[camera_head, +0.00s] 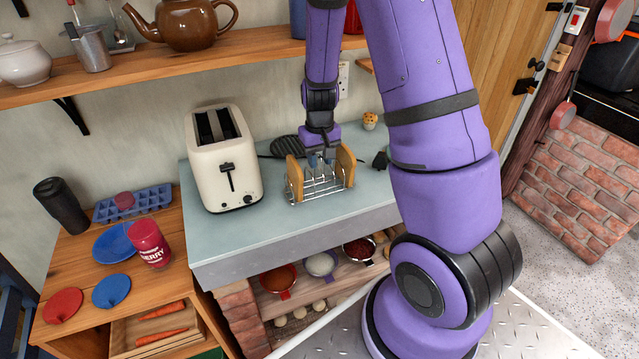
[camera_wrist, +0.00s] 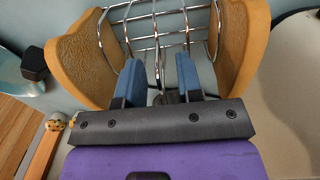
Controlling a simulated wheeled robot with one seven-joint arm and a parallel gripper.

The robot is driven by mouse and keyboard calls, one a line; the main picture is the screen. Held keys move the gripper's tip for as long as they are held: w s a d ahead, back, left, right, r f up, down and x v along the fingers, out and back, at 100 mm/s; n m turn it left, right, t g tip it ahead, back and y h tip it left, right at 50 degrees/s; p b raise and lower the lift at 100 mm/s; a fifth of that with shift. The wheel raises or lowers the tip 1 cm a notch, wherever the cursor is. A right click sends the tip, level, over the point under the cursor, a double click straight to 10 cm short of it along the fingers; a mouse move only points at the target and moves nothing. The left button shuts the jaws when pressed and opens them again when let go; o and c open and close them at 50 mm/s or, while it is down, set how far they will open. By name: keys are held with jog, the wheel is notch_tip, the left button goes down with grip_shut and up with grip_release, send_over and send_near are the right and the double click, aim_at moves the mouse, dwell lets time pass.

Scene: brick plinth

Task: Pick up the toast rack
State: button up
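The toast rack (camera_head: 322,188) is a silver wire frame on the grey-blue counter, with a slice of toast upright at each end. In the wrist view its wires (camera_wrist: 150,42) run between the left toast slice (camera_wrist: 80,60) and the right toast slice (camera_wrist: 243,45). My gripper (camera_head: 320,160) points down over the middle of the rack, between the slices. In the wrist view the blue fingers of my gripper (camera_wrist: 160,78) are apart, with a clear gap and rack wires showing between and beyond them. Whether the fingers touch any wire is unclear.
A cream toaster (camera_head: 224,165) stands left of the rack on the counter (camera_head: 275,228). A muffin (camera_head: 370,121) is behind right. A wooden shelf (camera_head: 165,68) with a brown teapot (camera_head: 185,25) runs above. A lower wooden table at left holds a berry jar (camera_head: 150,243) and blue plate (camera_head: 115,243).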

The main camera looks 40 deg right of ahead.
notch_tip(320, 180, down, 2)
grip_shut()
jog(key=shift+r, duration=0.1)
dwell(0.5)
